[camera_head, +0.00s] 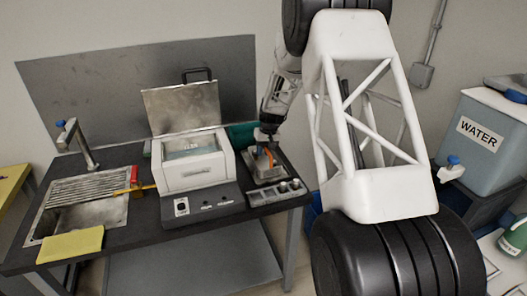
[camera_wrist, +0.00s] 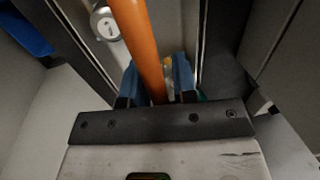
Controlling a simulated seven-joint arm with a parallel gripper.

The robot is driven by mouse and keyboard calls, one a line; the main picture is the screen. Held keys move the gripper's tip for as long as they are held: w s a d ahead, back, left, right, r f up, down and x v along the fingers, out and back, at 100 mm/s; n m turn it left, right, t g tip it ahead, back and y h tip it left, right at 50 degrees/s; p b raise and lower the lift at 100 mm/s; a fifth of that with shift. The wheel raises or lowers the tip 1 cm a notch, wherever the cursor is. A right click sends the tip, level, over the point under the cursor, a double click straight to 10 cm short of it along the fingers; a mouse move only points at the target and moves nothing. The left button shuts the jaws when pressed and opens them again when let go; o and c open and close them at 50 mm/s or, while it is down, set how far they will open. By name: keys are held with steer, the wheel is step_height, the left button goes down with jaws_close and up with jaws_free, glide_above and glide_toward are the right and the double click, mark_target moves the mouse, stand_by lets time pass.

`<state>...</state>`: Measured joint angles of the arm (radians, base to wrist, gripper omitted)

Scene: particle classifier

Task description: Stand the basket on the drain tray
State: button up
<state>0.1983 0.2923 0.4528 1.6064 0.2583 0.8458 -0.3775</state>
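My gripper (camera_head: 265,139) is low over the right part of the dark bench, to the right of the white bath unit. An orange handle (camera_head: 269,157) shows just below it, above a small metal tray (camera_head: 257,180). In the wrist view the orange handle (camera_wrist: 145,45) runs between my two blue-tipped fingers (camera_wrist: 156,85). I cannot tell whether they press on it. The basket body is too small and covered to make out, as is its contact with the tray. I cannot tell for sure whether this tray is the drain tray.
The white bath unit (camera_head: 190,175) stands mid-bench with its lid (camera_head: 183,106) raised. A sink with a ribbed rack (camera_head: 85,188) and tap (camera_head: 77,143) is at left, with a yellow cloth (camera_head: 70,246) in front.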

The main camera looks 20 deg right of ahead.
steer(key=shift+o, duration=1.4)
step_height(320, 180, up, 8)
steer(key=d, duration=0.1)
steer(key=shift+d+f, duration=0.15)
steer(key=shift+d, duration=0.1)
